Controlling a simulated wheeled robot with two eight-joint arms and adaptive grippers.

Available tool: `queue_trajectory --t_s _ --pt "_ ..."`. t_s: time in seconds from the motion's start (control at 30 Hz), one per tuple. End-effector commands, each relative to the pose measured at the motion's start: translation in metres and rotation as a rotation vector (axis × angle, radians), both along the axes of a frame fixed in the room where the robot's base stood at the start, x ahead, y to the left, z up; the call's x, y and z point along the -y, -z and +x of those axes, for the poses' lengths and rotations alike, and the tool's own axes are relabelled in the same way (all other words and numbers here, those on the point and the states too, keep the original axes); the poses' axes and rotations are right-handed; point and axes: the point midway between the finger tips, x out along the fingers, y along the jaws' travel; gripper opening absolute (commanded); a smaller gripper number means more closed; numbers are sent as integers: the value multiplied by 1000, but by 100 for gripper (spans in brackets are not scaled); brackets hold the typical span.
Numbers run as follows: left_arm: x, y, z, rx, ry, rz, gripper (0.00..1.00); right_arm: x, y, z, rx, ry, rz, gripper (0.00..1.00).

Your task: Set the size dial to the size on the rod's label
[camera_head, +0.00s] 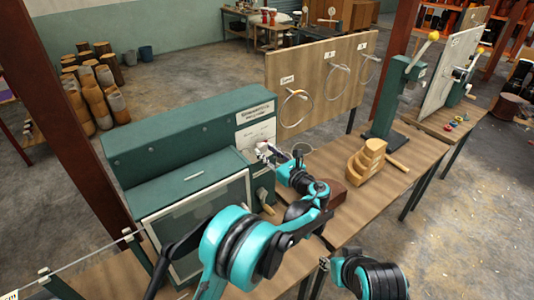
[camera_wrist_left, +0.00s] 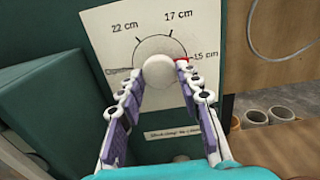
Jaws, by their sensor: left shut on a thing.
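The size dial is a round pale knob (camera_wrist_left: 158,72) on a white plate (camera_wrist_left: 112,22) marked 22 cm, 17 cm and 15 cm. A further mark at the left is partly covered and unreadable. A small red mark at the knob's right edge lies toward 15 cm. My left gripper (camera_wrist_left: 157,78) is shut on the knob, one finger on each side. In the head view my left gripper (camera_head: 268,153) is at the green machine's front, below its label. A thin rod (camera_head: 85,258) runs across the lower left; its label is not readable. My right gripper (camera_head: 325,263) is low in front, its fingers unclear.
The green machine (camera_head: 190,125) stands on a wooden bench. To its right are a board with wire rings (camera_head: 320,75), stepped wooden blocks (camera_head: 368,158) and a green lever press (camera_head: 390,100). Wooden drum shells (camera_head: 95,85) stand on the floor at left.

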Motion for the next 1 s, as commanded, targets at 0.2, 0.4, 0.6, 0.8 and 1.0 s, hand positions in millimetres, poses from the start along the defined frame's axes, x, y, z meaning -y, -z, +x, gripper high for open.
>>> queue_trajectory --t_s 0.2,0.4,0.6,0.8,1.0 --pt "-1 1 1 61 -1 -83 6 0 8 0 0 0 0 40" --pt "-1 1 2 160 -1 -217 6 0 18 0 0 0 0 40" --pt "-1 1 2 273 -1 -371 6 0 28 0 0 0 0 40" --pt "-1 0 2 384 1 -524 6 0 35 0 0 0 0 40" --pt "-1 -1 2 493 1 -672 6 0 41 0 0 0 0 40"
